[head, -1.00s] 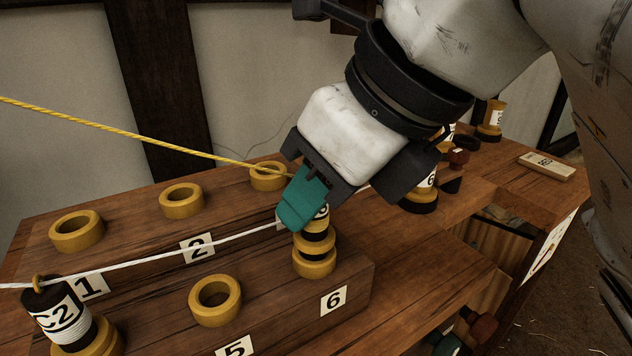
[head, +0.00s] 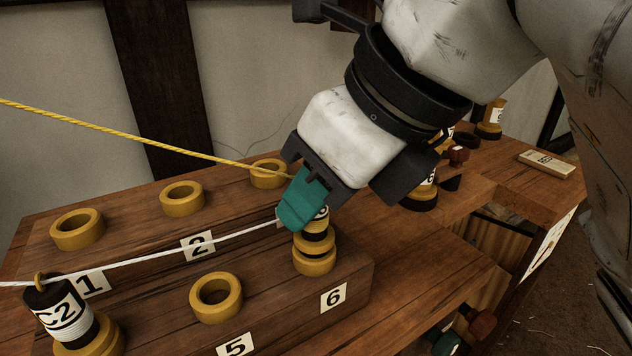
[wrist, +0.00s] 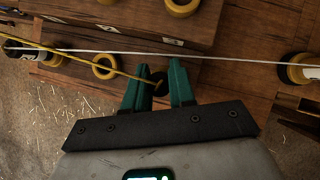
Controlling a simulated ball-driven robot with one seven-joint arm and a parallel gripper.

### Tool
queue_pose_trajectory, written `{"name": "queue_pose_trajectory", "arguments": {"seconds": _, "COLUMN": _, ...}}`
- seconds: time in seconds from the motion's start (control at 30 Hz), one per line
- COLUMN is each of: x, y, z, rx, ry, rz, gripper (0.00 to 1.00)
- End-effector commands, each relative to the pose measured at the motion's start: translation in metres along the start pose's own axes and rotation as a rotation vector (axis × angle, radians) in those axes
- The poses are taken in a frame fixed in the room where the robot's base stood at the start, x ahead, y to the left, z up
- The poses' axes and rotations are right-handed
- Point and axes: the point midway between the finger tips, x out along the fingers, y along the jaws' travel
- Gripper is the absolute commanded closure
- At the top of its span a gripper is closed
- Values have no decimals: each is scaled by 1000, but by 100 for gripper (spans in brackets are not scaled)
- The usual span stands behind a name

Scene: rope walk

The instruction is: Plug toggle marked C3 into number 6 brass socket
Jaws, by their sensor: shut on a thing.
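My gripper (head: 305,200) is shut on a dark toggle (head: 318,234) with brass bands, which stands roughly upright. Its white label is mostly covered by the teal fingers, so I cannot read the full mark. The toggle's lower end is at the brass socket (head: 314,264) beside the plate marked 6 (head: 334,299); how deep it sits I cannot tell. In the wrist view the toggle's black top (wrist: 158,78) shows between the fingers (wrist: 160,84). The yellow rope (head: 130,133) runs from the upper left to the toggle's top.
A C2 toggle (head: 62,312) stands in a brass socket at the left. A white rope (head: 190,252) runs from it rightward past my fingers. Empty brass rings show at number 5 (head: 216,297) and along the rear step (head: 182,198). More toggles (head: 489,118) stand at the right.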

Motion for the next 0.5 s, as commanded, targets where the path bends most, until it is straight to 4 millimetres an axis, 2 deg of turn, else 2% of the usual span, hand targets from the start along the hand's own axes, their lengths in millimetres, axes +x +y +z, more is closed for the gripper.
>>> {"name": "queue_pose_trajectory", "arguments": {"seconds": 0.47, "x": 8, "y": 0, "z": -5, "rx": 0, "ry": -1, "rz": 0, "gripper": 100}}
{"name": "queue_pose_trajectory", "arguments": {"seconds": 0.5, "x": 8, "y": 0, "z": -5, "rx": 0, "ry": -1, "rz": 0, "gripper": 74}}
